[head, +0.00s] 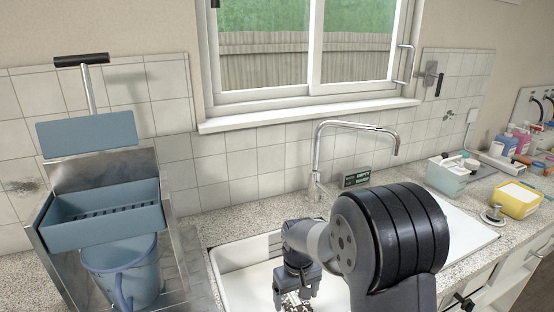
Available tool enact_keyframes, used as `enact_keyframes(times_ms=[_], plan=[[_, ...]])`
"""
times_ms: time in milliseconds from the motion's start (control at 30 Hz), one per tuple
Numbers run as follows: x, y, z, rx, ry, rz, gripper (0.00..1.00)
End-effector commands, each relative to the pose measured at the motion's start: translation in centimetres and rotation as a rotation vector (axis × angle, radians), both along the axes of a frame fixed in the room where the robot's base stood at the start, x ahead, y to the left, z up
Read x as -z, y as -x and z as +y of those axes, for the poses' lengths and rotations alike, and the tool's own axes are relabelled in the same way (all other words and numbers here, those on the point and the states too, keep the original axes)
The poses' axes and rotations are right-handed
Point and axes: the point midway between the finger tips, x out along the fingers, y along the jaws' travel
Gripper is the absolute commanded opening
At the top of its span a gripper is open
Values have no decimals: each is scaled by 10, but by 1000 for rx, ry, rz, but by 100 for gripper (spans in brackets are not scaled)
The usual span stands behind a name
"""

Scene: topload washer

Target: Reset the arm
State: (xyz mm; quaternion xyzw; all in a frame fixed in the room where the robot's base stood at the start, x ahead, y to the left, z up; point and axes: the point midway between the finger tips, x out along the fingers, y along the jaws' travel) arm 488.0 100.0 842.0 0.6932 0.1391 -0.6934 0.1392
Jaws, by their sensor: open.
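My arm rises from the bottom right of the head view, with its large dark joint in front of the sink and counter. My gripper (297,294) points down over the white sink basin (235,256) at the bottom middle. Its fingers are apart and it appears open. Something speckled shows between or behind the fingers, too small to identify. The lower ends of the fingers are close to the picture's bottom edge. My arm hides part of the basin and the counter behind it.
A chrome tap (316,150) arches behind my arm, beside a small dark green sign (356,177). A blue bucket (125,270) and blue tray (105,217) stand at left. A pale caddy (446,176), yellow box (516,200) and several bottles occupy the right counter. A window is above.

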Motion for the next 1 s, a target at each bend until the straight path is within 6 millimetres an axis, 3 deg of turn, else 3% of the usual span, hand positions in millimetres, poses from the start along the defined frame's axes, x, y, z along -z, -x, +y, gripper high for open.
enact_keyframes(times_ms=[233,300,500,1000], plan=[[52,1,0,0,1,4,83],[36,-1,0,0,-1,-6,83],[15,0,0,0,0,-3,83],[10,0,0,0,0,0,83]])
